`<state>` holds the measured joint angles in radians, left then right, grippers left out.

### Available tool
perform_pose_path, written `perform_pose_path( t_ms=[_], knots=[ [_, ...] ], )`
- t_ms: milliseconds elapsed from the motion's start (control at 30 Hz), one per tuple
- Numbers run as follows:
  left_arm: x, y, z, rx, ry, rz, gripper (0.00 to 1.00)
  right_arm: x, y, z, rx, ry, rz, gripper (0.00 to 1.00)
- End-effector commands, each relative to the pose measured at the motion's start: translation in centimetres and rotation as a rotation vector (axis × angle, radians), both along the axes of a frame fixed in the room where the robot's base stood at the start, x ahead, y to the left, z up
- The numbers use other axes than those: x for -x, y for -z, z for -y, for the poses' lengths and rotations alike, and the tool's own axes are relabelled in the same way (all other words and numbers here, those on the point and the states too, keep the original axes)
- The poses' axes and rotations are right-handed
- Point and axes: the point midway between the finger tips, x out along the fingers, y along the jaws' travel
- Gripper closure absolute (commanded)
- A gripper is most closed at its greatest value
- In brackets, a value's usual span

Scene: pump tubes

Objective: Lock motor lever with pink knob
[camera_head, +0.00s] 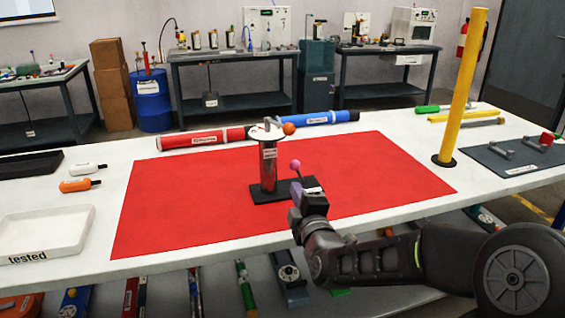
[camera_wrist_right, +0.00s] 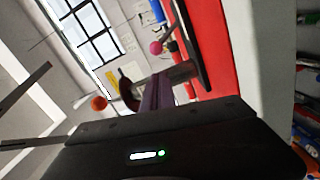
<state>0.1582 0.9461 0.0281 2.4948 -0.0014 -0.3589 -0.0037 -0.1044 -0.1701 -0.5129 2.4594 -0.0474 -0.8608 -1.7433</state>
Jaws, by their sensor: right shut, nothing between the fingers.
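The pink knob also shows in the right wrist view (camera_wrist_right: 156,47), beyond the fingers. An orange knob (camera_head: 289,128) sits at the top of the motor and shows in the right wrist view (camera_wrist_right: 99,103). My right gripper (camera_head: 297,190) is shut and empty, just in front of the pink knob; contact cannot be told. My left gripper is not in view.
Red and blue tubes (camera_head: 203,139) lie behind the red mat (camera_head: 185,200). A yellow post (camera_head: 461,90) stands at right near a dark tray (camera_head: 515,158). A white "tested" tray (camera_head: 45,235) is at left. The mat is clear on both sides of the motor.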

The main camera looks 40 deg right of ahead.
Motion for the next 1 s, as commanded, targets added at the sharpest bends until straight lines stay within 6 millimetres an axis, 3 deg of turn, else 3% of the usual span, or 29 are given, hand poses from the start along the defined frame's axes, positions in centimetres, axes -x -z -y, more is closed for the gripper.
perform_pose_path(
  t_ms=[567,1000],
  knots=[
    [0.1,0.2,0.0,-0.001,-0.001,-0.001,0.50,-0.8,0.1,0.3,0.005,0.000,-0.003,1.00],
    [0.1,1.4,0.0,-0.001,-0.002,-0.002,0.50,-7.0,0.3,2.9,0.007,-0.001,-0.003,1.00]
  ],
)
